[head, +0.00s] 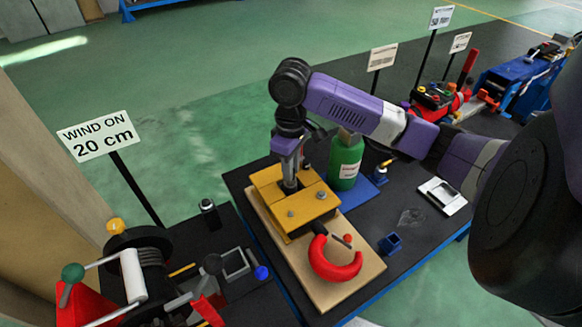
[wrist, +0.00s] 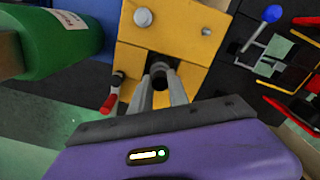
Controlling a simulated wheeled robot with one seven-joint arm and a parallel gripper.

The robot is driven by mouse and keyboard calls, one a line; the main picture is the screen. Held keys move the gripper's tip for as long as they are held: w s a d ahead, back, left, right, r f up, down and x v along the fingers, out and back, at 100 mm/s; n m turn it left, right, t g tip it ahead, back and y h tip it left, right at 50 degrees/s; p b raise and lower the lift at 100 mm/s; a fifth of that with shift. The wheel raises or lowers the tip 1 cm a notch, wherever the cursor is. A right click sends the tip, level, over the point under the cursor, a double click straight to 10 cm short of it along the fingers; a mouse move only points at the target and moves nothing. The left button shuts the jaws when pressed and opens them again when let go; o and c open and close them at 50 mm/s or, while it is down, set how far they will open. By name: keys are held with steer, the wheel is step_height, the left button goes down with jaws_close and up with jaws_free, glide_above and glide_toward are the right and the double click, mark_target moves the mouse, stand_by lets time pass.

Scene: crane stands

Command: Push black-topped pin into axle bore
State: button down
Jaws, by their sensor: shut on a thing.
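My gripper (head: 290,185) points down at the top of the yellow block (head: 268,182). In the wrist view, my gripper (wrist: 159,82) is shut on a dark, round-ended piece (wrist: 158,69), which looks like the black-topped pin. The fingers hide most of it. The fingertips are at or just above the yellow block (wrist: 185,38). The axle bore cannot be made out under the fingers, so I cannot tell how deep the pin sits. A red hook (head: 335,265) is at the block's near side.
The block stands on a wooden board (head: 345,290) on a dark table. A green bottle (head: 345,158) stands close on the right; it also shows in the wrist view (wrist: 50,40). A winch (head: 140,265) is at the left. A small blue holder (head: 390,243) stands right of the board.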

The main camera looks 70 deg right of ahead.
steer(key=shift+f+b, duration=0.45)
steer(key=shift+f, duration=0.35)
steer(key=c, duration=1.2)
jaws_free()
steer(key=shift+r, duration=0.15)
steer(key=shift+r+p, duration=2.3)
steer(key=shift+r, duration=0.15)
step_height(320, 180, up, 8)
steer(key=shift+f, duration=0.15)
